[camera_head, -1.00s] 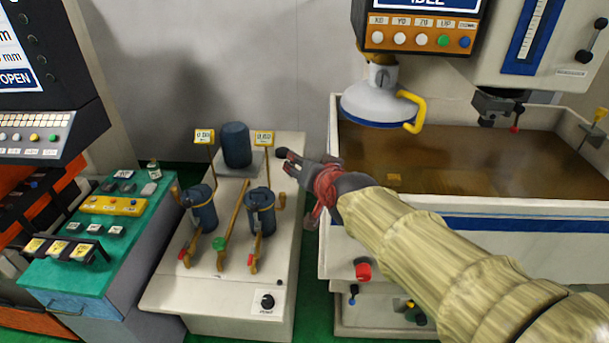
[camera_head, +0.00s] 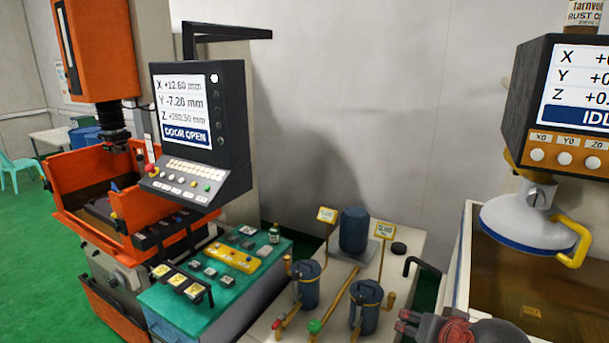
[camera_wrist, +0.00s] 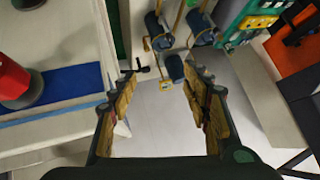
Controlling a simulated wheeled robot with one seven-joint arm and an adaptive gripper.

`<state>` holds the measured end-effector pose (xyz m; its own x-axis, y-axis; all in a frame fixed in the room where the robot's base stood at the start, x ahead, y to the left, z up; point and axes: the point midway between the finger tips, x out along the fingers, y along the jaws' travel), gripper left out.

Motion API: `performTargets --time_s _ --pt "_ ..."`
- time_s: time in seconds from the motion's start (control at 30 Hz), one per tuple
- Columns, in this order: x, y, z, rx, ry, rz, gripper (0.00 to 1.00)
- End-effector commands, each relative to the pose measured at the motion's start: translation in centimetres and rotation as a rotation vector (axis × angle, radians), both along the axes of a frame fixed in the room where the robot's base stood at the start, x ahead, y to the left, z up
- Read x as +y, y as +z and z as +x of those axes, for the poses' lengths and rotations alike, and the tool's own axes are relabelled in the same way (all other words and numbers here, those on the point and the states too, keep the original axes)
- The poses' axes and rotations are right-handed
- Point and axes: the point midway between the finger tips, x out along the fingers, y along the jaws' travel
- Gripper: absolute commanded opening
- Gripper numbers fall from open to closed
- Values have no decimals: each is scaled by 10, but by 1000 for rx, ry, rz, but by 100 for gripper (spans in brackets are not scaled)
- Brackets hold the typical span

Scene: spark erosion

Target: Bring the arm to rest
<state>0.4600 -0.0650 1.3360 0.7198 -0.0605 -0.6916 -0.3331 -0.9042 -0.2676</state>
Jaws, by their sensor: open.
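My gripper (camera_head: 422,326) shows at the lower right of the head view, partly cut off by the bottom edge. In the wrist view my gripper (camera_wrist: 164,95) is open, its two padded fingers apart with nothing between them. Behind the gap, a blue cylinder (camera_wrist: 174,67) and grey surfaces show at a distance. Most of my arm is outside the head view.
A white filter stand with a blue cylinder (camera_head: 354,229) and two blue canisters is left of my gripper. A tank with a white lamp-like head (camera_head: 525,215) stands right. A teal cart (camera_head: 225,312), console (camera_head: 204,130) and orange machine (camera_head: 101,50) stand left.

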Motion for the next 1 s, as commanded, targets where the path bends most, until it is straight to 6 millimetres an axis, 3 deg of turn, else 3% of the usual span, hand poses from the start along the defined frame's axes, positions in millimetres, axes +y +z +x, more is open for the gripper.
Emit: performTargets --time_s 0.2,0.3,0.4,0.83,1.0 --pt "40 -87 -117 317 246 -120 48" --pt "48 -112 -154 381 320 -175 48" --pt "54 -121 -163 363 354 -207 48" --pt "65 -122 -163 324 387 -218 48" --pt "64 -122 -163 324 387 -218 38"
